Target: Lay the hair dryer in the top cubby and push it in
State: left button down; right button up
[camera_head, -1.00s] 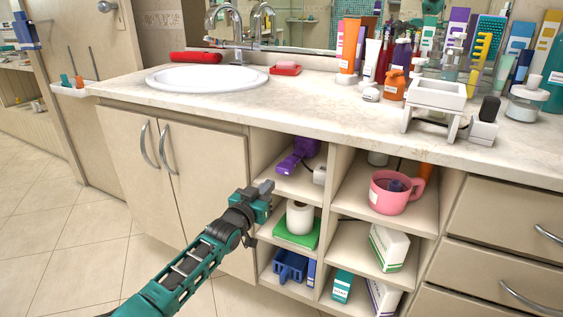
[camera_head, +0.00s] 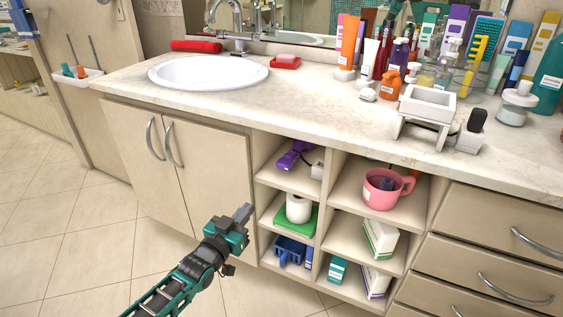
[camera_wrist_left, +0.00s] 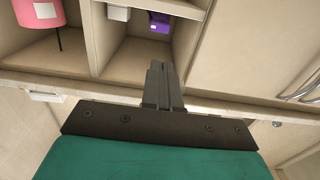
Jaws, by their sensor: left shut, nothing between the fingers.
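The purple hair dryer (camera_head: 291,156) lies inside the top left cubby (camera_head: 287,181) of the open shelf unit, beside a small white box (camera_head: 317,170). Part of the dryer also shows in the left wrist view (camera_wrist_left: 160,22), seen upside down. My left gripper (camera_head: 244,212) is shut and empty. It is in front of the shelf unit, to the left of and below the top cubby, apart from the dryer. In the left wrist view the closed fingers (camera_wrist_left: 160,78) point toward the cubby opening. My right gripper is not in view.
A pink mug (camera_head: 379,196) stands in the top right cubby. Below are a white roll (camera_head: 298,209) on a green item, a blue basket (camera_head: 288,250) and several boxes. The counter above holds a sink (camera_head: 208,71) and many bottles.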

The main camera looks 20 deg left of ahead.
pick_arm(q)
jog(key=s+p, duration=0.3)
jog(key=s, duration=0.4)
jog(key=shift+s+a, duration=0.3)
jog(key=shift+a, duration=0.05)
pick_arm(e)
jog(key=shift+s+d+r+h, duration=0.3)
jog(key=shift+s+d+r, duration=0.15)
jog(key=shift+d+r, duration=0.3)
pick_arm(q)
jog(key=s+d+f+m+g+p, duration=0.1)
jog(key=s+d+g+p, duration=0.1)
jog(key=s+d+g, duration=0.5)
jog(key=s+d, duration=0.5)
jog(key=s, duration=0.2)
jog(key=shift+s+d+m+h+p, duration=0.35)
jog(key=shift+m+h, duration=0.05)
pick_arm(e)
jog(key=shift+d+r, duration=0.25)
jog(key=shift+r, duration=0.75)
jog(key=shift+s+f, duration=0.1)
